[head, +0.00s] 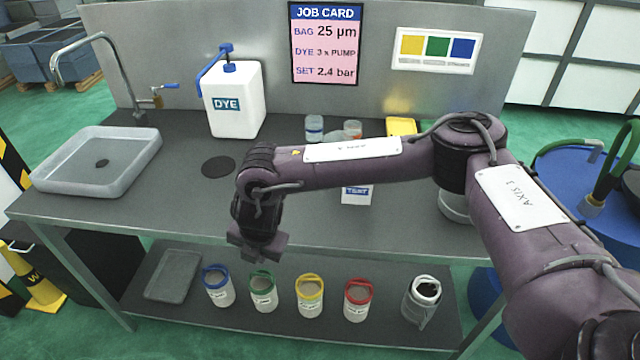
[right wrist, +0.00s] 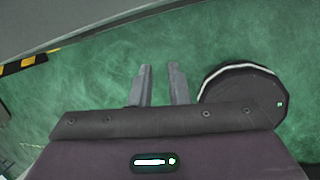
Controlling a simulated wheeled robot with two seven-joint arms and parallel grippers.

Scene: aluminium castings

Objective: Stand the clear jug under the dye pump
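The dye pump is a white DYE container (head: 235,105) with a blue pump head (head: 228,66), standing at the back of the bench. A black round pad (head: 218,166) lies on the bench in front of it. No vessel stands on the pad. I cannot identify the clear jug for certain; a small clear vessel with a blue label (head: 314,127) stands behind my right arm, its lower part hidden. My right gripper (head: 257,248) points down near the bench's front edge. In the right wrist view its fingers (right wrist: 162,85) are apart with nothing between them. My left gripper is not in view.
A grey sink (head: 62,176) with a tap is at the left. A reddish vessel (head: 352,127), a yellow item (head: 402,127) and a TEST-labelled item (head: 356,193) are near my right arm. Several colour-rimmed buckets (head: 310,298) stand on the lower shelf. A blue drum (head: 575,180) is at right.

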